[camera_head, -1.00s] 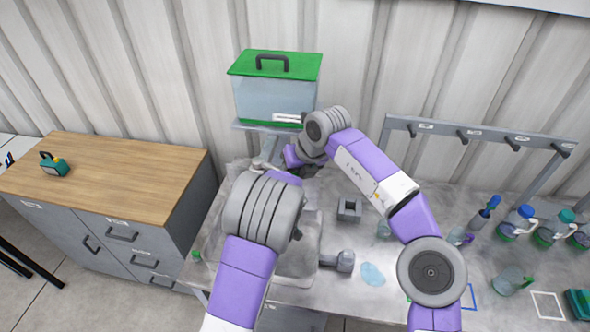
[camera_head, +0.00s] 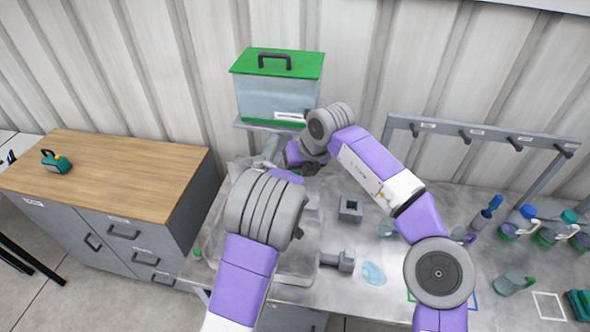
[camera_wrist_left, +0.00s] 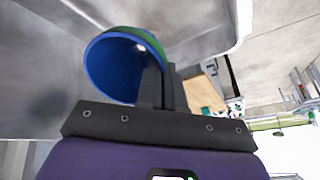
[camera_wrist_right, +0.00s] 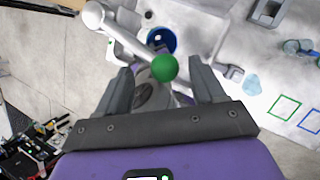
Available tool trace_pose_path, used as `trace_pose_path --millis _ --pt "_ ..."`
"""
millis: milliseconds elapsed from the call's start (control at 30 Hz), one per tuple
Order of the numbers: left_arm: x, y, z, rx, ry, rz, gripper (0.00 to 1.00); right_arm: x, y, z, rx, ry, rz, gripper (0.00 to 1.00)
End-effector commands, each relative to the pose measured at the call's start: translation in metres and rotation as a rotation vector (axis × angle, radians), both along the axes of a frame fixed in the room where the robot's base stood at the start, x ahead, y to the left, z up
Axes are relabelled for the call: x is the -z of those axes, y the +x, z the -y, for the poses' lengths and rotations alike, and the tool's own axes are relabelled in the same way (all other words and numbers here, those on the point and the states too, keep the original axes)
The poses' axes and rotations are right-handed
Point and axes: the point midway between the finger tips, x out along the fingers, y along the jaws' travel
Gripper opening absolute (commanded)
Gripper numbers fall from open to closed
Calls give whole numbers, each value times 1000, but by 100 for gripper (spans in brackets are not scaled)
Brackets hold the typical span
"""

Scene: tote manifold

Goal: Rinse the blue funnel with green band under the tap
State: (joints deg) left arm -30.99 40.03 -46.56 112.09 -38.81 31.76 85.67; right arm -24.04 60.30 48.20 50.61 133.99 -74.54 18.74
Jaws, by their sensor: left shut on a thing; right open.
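My left gripper (camera_wrist_left: 163,80) is shut on the wall of the blue funnel with green band (camera_wrist_left: 112,62). The funnel's blue inside shows in the left wrist view. In the right wrist view the funnel (camera_wrist_right: 162,40) shows beyond the tap's pale pipe (camera_wrist_right: 122,36); I cannot tell if it is right under the outlet. A round green knob (camera_wrist_right: 164,68) on the tap lies between the open fingers of my right gripper (camera_wrist_right: 161,82); contact is unclear. No water stream is visible.
A green-lidded tank (camera_head: 277,97) stands on a shelf behind the sink (camera_head: 297,262). A grey square block (camera_head: 350,209) and a grey fitting (camera_head: 338,261) lie on the bench beside it. Several bottles (camera_head: 519,223) stand at right below a hook rack (camera_head: 478,133).

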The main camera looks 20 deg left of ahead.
Motion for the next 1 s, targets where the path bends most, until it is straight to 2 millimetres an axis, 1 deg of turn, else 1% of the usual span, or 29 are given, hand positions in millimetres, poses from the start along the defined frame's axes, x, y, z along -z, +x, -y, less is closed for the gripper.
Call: trace_pose_path --millis 300,500,600,700,1000 --pt "0 0 0 0 0 0 0 -60 -8 26 3 5 4 68" --pt "0 0 0 0 0 0 0 -89 -13 40 3 4 3 68" --pt "0 0 0 0 0 0 0 -97 -15 44 2 3 2 68" --pt "0 0 0 0 0 0 0 -101 -15 45 3 3 2 68" --pt "0 0 0 0 0 0 0 -101 -15 46 2 2 1 68"
